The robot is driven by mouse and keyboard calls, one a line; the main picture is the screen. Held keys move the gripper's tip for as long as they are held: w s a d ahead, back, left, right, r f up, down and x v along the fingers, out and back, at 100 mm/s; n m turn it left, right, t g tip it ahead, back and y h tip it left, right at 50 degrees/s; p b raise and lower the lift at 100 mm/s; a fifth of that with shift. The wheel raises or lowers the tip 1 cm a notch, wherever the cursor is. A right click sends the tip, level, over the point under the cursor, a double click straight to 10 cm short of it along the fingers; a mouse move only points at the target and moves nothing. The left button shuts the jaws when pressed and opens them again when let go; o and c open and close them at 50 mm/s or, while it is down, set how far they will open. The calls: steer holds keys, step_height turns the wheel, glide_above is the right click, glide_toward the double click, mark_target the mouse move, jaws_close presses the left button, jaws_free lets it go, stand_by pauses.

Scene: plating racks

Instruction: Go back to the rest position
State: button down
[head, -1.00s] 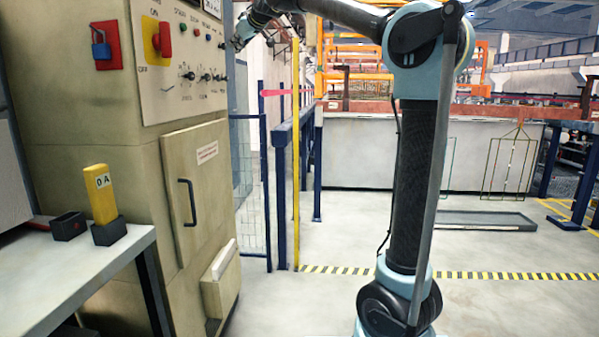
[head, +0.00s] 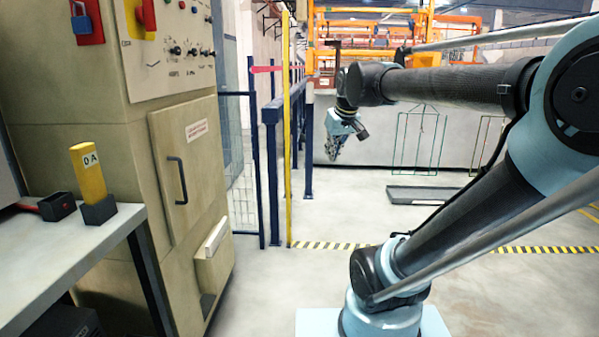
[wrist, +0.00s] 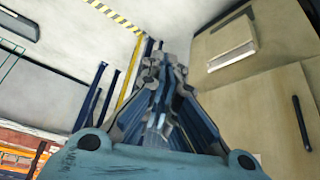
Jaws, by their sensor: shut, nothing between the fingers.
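My gripper (head: 334,150) hangs in free air at the end of my bent arm in the head view, right of the beige control cabinet (head: 180,190). It points downward and is apart from everything around it. In the wrist view my gripper (wrist: 163,75) has its fingers together, with nothing seen between them. The cabinet door (wrist: 290,110) shows at the right of the wrist view.
A table (head: 60,255) at the left bears a yellow block marked 0A (head: 88,172) in a dark holder and an empty dark holder (head: 57,206). A red switch with a blue padlock (head: 86,22) is on the cabinet. Blue posts (head: 272,180) and a yellow post (head: 287,130) stand behind. Open floor lies ahead.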

steer(key=s+d+f+m+g, duration=0.1)
steer(key=s+d+f, duration=0.3)
steer(key=s+f, duration=0.5)
steer(key=s+d+f+m+g+h, duration=0.1)
steer(key=s+d+f+m+g, duration=0.1)
steer(key=s+f, duration=0.7)
step_height(320, 180, down, 4)
steer(key=d+m, duration=0.1)
steer(key=d, duration=0.1)
steer(key=shift+s+d+h, duration=0.3)
steer(key=shift+s+d, duration=0.05)
steer(key=shift+f, duration=0.1)
